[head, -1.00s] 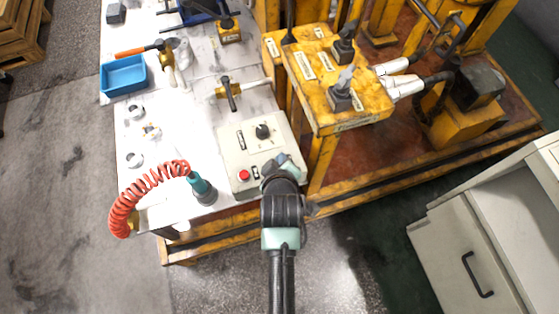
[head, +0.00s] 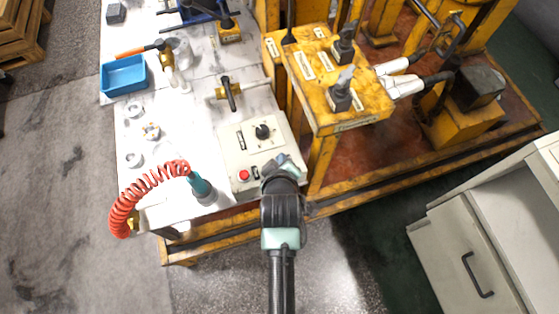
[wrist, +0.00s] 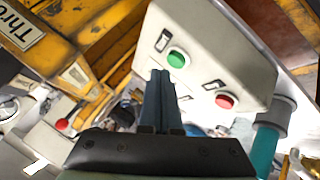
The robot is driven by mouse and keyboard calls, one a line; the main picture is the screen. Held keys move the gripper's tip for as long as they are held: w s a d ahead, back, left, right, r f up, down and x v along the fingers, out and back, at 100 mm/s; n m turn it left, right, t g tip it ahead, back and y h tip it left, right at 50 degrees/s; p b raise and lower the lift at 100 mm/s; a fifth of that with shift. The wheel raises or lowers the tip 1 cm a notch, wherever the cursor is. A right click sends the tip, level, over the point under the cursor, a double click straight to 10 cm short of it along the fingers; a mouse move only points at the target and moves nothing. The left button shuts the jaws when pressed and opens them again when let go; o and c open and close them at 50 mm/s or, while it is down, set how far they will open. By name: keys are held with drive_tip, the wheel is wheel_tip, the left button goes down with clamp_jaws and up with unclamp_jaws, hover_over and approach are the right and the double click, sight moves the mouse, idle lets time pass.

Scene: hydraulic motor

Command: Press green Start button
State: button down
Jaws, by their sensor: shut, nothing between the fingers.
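The green button (wrist: 177,59) is round and sits on a pale control box (wrist: 205,30), with a small label beside it in the wrist view. A red button (wrist: 225,101) is on the same face, to its lower right. My gripper (wrist: 161,74) is shut and empty. Its fingertips appear just left of and below the green button in the wrist view. Whether they touch the box cannot be told. In the head view my gripper (head: 284,160) is over the right front part of the control box (head: 233,140) and hides the green button. The red button (head: 244,175) shows to its left.
A black knob (head: 262,131) stands on the box behind the buttons. A teal tool with a red coiled hose (head: 146,188) is to the left on the white table. A yellow machine panel (head: 330,100) rises close behind on the right. A cabinet (head: 470,250) stands right.

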drive_tip(key=shift+f, duration=0.2)
drive_tip(key=shift+f, duration=0.25)
drive_tip(key=shift+f+b, duration=0.45)
idle(0.7)
drive_tip(key=shift+r, duration=0.1)
drive_tip(key=shift+r+p, duration=0.75)
drive_tip(key=shift+p, duration=0.15)
wheel_tip(320, 180, up, 5)
drive_tip(key=p, duration=0.5)
idle(0.7)
